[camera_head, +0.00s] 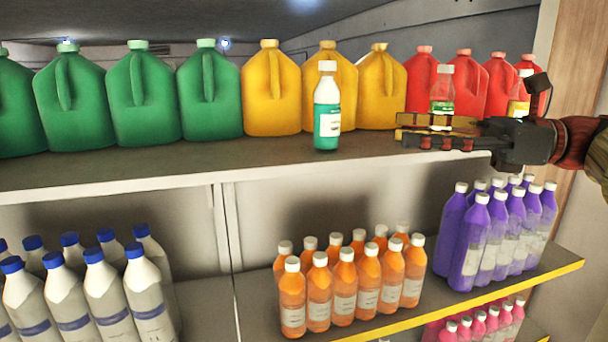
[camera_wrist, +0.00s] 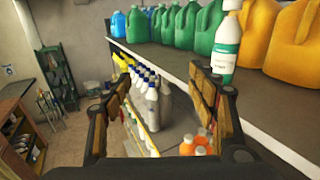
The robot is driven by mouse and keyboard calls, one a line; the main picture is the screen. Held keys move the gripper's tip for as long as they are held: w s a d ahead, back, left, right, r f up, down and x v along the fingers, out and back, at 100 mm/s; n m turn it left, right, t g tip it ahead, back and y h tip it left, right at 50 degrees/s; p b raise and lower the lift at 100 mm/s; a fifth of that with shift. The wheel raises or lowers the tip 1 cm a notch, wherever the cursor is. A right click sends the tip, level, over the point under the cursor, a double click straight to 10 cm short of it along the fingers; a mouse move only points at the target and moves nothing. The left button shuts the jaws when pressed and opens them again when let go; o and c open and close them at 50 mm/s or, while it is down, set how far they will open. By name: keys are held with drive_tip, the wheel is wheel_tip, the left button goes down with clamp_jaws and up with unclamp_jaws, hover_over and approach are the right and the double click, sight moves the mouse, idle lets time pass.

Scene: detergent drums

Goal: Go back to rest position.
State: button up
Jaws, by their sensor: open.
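My gripper (camera_head: 400,132) reaches in from the right in the head view, level with the upper shelf. It points left and is open and empty. In the wrist view its two fingers (camera_wrist: 160,95) stand wide apart with nothing between them. A white-capped bottle with a teal label (camera_head: 327,115) stands upright on the upper shelf, left of the fingertips and apart from them. The same bottle shows in the wrist view (camera_wrist: 226,45), beyond the right finger. Another white-capped bottle with a green label (camera_head: 442,90) stands behind my gripper, partly hidden by it.
Green (camera_head: 140,95), yellow (camera_head: 271,90) and red jugs (camera_head: 464,80) line the back of the upper shelf (camera_head: 130,170). Orange bottles (camera_head: 345,290) and purple bottles (camera_head: 472,240) fill the shelf below. A wooden post (camera_head: 565,60) stands right. The wrist view shows open floor (camera_wrist: 75,145) at left.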

drive_tip(key=w+d+f+n+t+h+b, duration=0.1)
drive_tip(key=w+d+f+h, duration=0.1)
drive_tip(key=f, duration=0.5)
drive_tip(key=w+d+f+n+t+h, duration=0.1)
drive_tip(key=f+n+h, duration=0.15)
drive_tip(key=f, duration=0.55)
drive_tip(key=w+d+f+n+t+h+b, duration=0.1)
drive_tip(key=w+d+f+h, duration=0.15)
drive_tip(key=f, duration=0.45)
drive_tip(key=s+a+f+n+h+b, duration=0.1)
drive_tip(key=s+f+n+h+b, duration=0.2)
drive_tip(key=f, duration=1.2)
drive_tip(key=s+a+f+n+h+b, duration=0.1)
drive_tip(key=s+f+n+h+b, duration=0.3)
drive_tip(key=s+f+n+b, duration=0.3)
drive_tip(key=s+a+f+n+g+h+b, duration=0.1)
drive_tip(key=s+f+n+h+b, duration=0.2)
drive_tip(key=s+f+b, duration=1)
wheel_tip(320, 180, down, 12)
drive_tip(key=n+b, duration=0.2)
drive_tip(key=n, duration=0.1)
drive_tip(key=shift+s+f+h, duration=0.2)
drive_tip(key=shift+f+h, duration=0.05)
drive_tip(key=shift+h, duration=0.05)
